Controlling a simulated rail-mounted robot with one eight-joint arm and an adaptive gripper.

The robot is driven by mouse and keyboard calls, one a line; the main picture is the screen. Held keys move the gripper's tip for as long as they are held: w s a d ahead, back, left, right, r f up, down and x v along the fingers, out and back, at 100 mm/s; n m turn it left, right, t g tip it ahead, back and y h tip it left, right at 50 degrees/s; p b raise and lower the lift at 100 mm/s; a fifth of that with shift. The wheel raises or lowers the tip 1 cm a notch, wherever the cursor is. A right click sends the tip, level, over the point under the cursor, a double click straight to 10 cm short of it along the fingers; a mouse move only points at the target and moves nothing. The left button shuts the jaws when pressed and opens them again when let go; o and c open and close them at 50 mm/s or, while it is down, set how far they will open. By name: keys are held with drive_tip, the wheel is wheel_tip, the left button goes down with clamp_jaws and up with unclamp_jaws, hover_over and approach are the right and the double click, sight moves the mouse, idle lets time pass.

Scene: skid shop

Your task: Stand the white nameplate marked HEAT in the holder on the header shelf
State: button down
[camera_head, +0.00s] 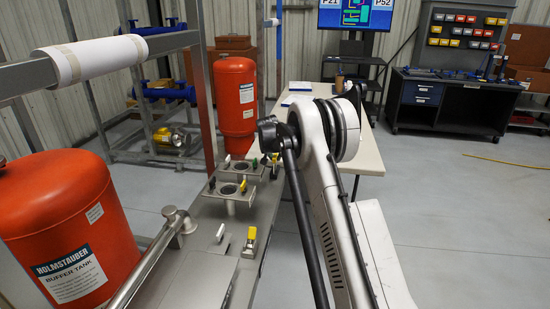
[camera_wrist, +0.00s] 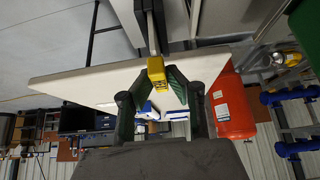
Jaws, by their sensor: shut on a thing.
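My gripper (camera_wrist: 158,82) shows in the wrist view with both dark green fingers closed in on a small yellow piece (camera_wrist: 156,69), which sits between the fingertips. In the head view my arm hides most of the gripper, near the two raised plates with round openings; a bit of yellow (camera_head: 274,158) shows there. I cannot read the word HEAT on anything, so I cannot pick out the white nameplate for sure. Small white and blue items lie on the white table (camera_head: 363,153), too small to read. I cannot tell which part is the holder.
A red buffer tank (camera_head: 72,225) stands at the left, another red tank (camera_head: 235,98) farther back. A yellow-handled valve (camera_head: 250,235) and a white handle (camera_head: 223,233) stand on the grey skid top. A black workbench (camera_head: 450,103) is at the back right. The right floor is mostly open.

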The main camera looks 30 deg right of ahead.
drive_tip(key=c, duration=1.6)
unclamp_jaws()
drive_tip(key=shift+c, duration=0.8)
drive_tip(key=shift+r, duration=0.1)
drive_tip(key=shift+r+p, duration=1.45)
drive_tip(key=shift+r, duration=2.45)
